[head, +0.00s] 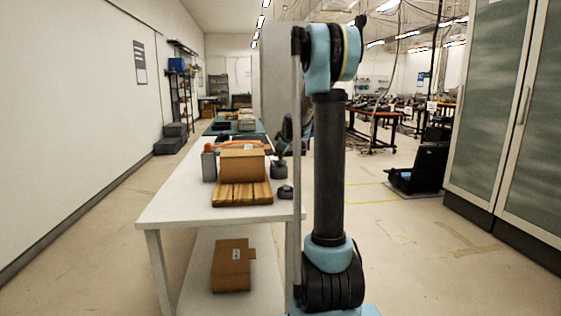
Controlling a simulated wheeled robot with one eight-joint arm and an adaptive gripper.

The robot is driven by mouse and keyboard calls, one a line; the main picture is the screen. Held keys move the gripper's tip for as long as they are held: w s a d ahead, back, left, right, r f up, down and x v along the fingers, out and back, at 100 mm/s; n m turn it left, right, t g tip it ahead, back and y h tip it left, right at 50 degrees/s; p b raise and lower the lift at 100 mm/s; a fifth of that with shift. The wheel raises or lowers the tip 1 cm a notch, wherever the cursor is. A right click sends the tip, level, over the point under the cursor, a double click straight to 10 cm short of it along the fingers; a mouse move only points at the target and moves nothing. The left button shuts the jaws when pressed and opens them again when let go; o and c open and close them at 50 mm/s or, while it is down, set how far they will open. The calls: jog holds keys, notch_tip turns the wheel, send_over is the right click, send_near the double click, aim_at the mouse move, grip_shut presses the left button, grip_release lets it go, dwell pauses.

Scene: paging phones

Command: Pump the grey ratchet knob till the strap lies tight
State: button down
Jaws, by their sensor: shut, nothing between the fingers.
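A small dark grey rounded piece (285,191) lies at the table's right edge; it may be the grey ratchet knob, but it is too small to be sure. A short grey upright piece (278,171) stands just behind it. No strap can be told for certain. An open cardboard box (242,165) stands behind a slatted wooden piece (242,194) on the white table (175,207). My gripper (281,148) is partly hidden by my arm, dark and small beyond the box's right side. It is shut and empty; its fingertips are unclear, and I see no contact.
A grey box (209,165) and an orange object (240,146) stand by the cardboard box. Another cardboard box (232,266) is on the lower shelf. The table's front left is bare.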

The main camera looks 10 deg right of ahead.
jog(key=shift+r, duration=0.1)
dwell(0.5)
jog(key=shift+r, duration=1.3)
jog(key=shift+r, duration=0.1)
jog(key=shift+r, duration=2.4)
notch_tip(320, 180, up, 4)
jog(key=shift+f, duration=0.15)
jog(key=shift+f, duration=0.1)
send_over(279, 160)
jog(key=shift+s+f, duration=0.2)
jog(key=shift+f, duration=4.1)
